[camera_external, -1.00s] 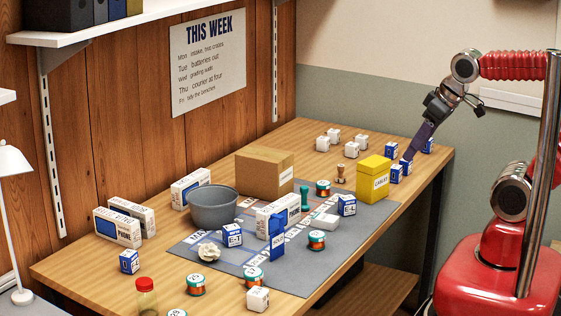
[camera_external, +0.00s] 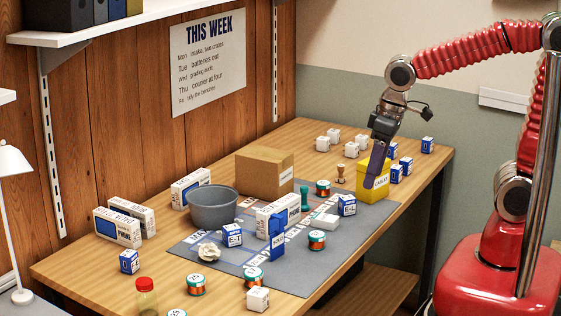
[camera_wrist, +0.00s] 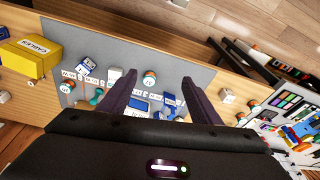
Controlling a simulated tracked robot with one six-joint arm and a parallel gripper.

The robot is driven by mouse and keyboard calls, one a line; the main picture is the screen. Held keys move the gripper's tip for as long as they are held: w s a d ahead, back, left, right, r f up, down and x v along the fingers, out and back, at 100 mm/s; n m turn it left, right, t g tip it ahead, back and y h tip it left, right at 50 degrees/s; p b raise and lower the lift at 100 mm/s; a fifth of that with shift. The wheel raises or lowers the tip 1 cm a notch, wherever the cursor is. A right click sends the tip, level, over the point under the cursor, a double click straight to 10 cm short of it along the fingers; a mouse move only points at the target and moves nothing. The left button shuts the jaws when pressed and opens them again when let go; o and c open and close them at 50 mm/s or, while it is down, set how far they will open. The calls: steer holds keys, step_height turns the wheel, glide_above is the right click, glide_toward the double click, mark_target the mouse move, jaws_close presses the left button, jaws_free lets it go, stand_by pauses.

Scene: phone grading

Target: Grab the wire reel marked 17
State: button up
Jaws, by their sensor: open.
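Several copper-and-green wire reels with white tops stand on and around the grey mat: one at the mat's back (camera_external: 323,188), one at its right (camera_external: 317,241), one at its front edge (camera_external: 253,277), one on the wood in front (camera_external: 196,285). Another (camera_external: 177,313) is cut off by the frame's bottom edge. Their numbers are too small to read surely, so I cannot tell which is 17. My gripper (camera_external: 376,182) is open and empty, in front of the yellow box in the picture.
The yellow CABLES box (camera_external: 374,176), a brown carton (camera_external: 264,172), a grey bowl (camera_external: 213,208) and a white box (camera_external: 279,217) stand on the table. The mat's right front (camera_external: 285,280) is bare.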

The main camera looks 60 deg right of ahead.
steer(key=w+a+f+m+g, duration=0.2)
steer(key=w+a+f+m, duration=0.15)
steer(key=w+a, duration=0.55)
steer(key=m, duration=1.5)
glide_above(254, 272)
step_height(254, 272, down, 5)
steer(key=m, duration=0.4)
steer(key=shift+s+r+h, duration=0.15)
steer(key=shift+r+h, duration=0.15)
step_height(254, 272, down, 9)
steer(key=shift+r, duration=0.2)
